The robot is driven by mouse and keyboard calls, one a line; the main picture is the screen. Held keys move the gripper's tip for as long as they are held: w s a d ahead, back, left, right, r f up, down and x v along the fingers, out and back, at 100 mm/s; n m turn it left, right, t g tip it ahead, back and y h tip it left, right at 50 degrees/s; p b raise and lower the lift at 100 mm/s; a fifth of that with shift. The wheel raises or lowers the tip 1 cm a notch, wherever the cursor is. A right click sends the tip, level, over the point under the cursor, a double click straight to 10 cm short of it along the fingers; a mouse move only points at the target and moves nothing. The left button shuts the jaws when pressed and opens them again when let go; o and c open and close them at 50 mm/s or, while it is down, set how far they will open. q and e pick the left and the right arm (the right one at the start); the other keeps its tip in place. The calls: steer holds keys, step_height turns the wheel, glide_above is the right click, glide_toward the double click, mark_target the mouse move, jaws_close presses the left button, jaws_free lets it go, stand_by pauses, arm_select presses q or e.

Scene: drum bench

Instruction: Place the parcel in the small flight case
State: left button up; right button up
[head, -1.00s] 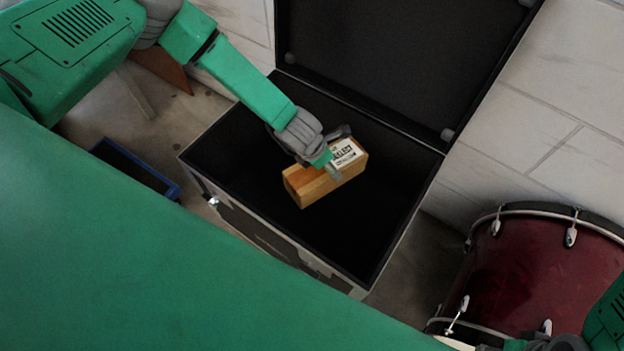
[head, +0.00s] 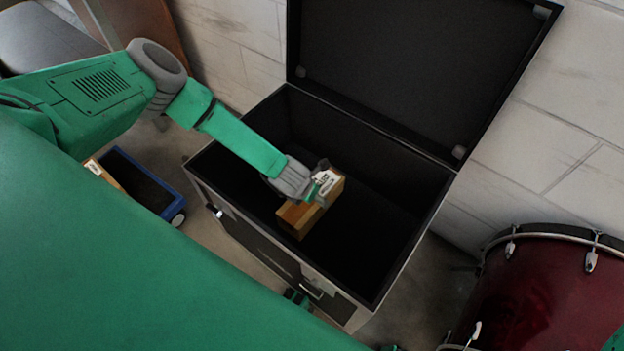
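The parcel (head: 297,217) is a brown box with a white printed label on top. It is within the opening of the small flight case (head: 408,262), a black-lined case with pale metal edges and its lid (head: 420,65) standing open at the back. My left gripper (head: 318,187) is over the parcel's top with its fingers at the parcel's sides, and it appears shut on it. Whether the parcel touches the case floor cannot be told. Small green parts show near the case's front bottom edge, perhaps of my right arm; the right gripper's fingers are not clearly visible.
A dark red drum (head: 550,290) stands right of the case. A pale block wall (head: 560,130) stands behind.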

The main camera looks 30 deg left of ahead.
arm_select(q)
steer(key=shift+a+f, duration=0.1)
steer(key=shift+f, duration=0.8)
steer(key=shift+a+f, duration=0.2)
steer(key=shift+a+r, duration=0.1)
steer(key=o, duration=1.7)
steer(key=shift+c, duration=0.2)
steer(key=shift+d+r, duration=0.1)
steer(key=shift+d, duration=0.2)
steer(key=p+v, duration=0.2)
steer(key=v, duration=0.3)
steer(key=p+v, duration=0.2)
steer(key=v, duration=0.4)
steer(key=shift+a, duration=0.2)
steer(key=shift+s+r, duration=0.25)
steer(key=shift+r, duration=0.1)
arm_select(e)
steer(key=shift+a+r, duration=0.15)
steer(key=shift+r, duration=0.9)
steer(key=shift+a+r, duration=0.15)
steer(key=shift+r, duration=0.85)
